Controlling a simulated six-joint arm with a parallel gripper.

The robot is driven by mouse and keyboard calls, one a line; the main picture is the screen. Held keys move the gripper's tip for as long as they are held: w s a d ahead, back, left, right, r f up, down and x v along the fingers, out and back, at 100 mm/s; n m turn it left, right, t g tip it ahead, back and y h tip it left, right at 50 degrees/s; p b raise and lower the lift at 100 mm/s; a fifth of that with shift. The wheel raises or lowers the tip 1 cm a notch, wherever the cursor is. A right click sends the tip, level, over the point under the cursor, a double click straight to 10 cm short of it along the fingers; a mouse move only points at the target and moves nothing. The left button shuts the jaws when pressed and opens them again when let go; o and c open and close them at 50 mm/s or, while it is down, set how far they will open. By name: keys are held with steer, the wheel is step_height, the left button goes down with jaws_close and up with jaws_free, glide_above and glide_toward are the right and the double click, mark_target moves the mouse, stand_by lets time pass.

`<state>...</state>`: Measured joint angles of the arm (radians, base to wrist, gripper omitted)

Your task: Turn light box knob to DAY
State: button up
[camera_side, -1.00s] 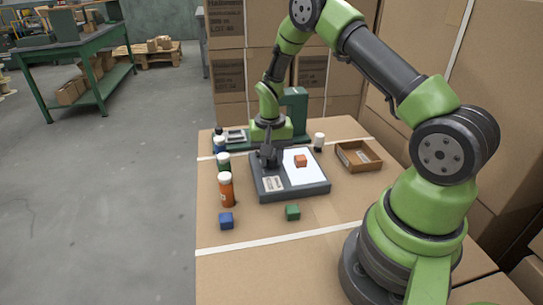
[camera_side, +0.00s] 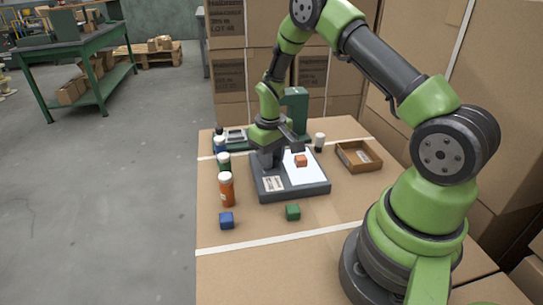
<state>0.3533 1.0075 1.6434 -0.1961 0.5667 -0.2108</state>
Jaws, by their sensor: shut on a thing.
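The light box (camera_side: 292,191) is a dark grey slab with a lit white panel (camera_side: 308,174) on the cardboard-topped table. An orange cube (camera_side: 301,161) sits on the panel. My gripper (camera_side: 267,163) points down at the back left part of the box, beside the panel. It is shut on the knob, which the fingers hide. A small printed label (camera_side: 273,184) shows on the box in front of my gripper. The knob's pointer and the DAY mark cannot be made out.
An orange bottle (camera_side: 226,189) and several smaller bottles (camera_side: 224,161) stand left of the box. A blue cube (camera_side: 226,220) and green cube (camera_side: 293,212) lie in front. A green device (camera_side: 296,106) stands behind.

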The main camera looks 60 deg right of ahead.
stand_by(0.4)
steer(key=o, duration=0.7)
steer(key=shift+c, duration=0.2)
step_height(320, 180, up, 10)
steer(key=shift+a, duration=0.1)
steer(key=s+a+r+t, duration=0.3)
steer(key=s+a+r, duration=0.25)
steer(key=r, duration=0.25)
steer(key=s+a+r+t, duration=0.2)
steer(key=s+a+r, duration=0.35)
steer(key=r, duration=0.35)
steer(key=s+a+m+t+y, duration=0.1)
steer(key=s+a+t+y, duration=0.1)
steer(key=s+a, duration=0.2)
steer(key=s, duration=0.3)
steer(key=shift+r, duration=0.35)
